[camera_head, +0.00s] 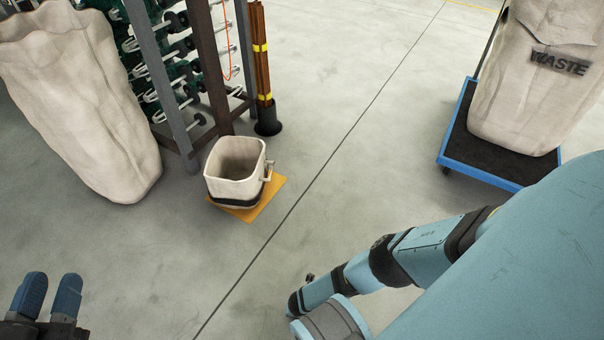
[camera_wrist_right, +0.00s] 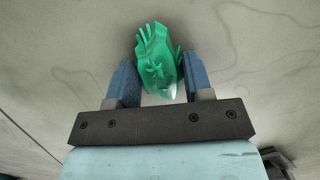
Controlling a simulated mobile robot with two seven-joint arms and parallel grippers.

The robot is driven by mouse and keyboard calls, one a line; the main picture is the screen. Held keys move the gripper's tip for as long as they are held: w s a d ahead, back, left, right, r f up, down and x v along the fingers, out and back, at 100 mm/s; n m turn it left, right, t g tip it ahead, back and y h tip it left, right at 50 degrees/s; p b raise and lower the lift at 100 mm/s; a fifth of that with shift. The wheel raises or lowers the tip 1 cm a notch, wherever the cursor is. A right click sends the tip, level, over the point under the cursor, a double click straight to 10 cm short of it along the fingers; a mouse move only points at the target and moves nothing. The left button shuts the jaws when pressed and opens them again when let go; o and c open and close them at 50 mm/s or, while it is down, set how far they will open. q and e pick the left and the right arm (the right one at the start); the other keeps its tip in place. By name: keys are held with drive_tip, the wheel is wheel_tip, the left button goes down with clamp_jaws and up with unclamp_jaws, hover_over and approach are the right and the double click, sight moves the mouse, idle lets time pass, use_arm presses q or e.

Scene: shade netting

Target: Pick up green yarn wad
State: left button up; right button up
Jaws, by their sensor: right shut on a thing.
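The green yarn wad (camera_wrist_right: 158,60) shows in the right wrist view, between the two blue fingers of my right gripper (camera_wrist_right: 160,75). The fingers are shut on it, one on each side, and loose strands stick out at its top. Grey concrete floor lies behind it; the height of the wad above the floor cannot be told. In the head view, I cannot make out the wad or the right fingers. My left gripper (camera_head: 50,285) is at the lower left of the head view, its blue fingers apart with nothing seen between them.
A cream bin (camera_head: 222,187) stands on an orange mat (camera_head: 270,190), beside a rack of spools (camera_head: 172,60). A large pale sack (camera_head: 85,100) stands at left. A waste bag (camera_head: 530,105) sits on a blue-edged cart (camera_head: 480,168) at right. The middle floor is clear.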

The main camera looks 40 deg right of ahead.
drive_tip(key=shift+r, duration=0.15)
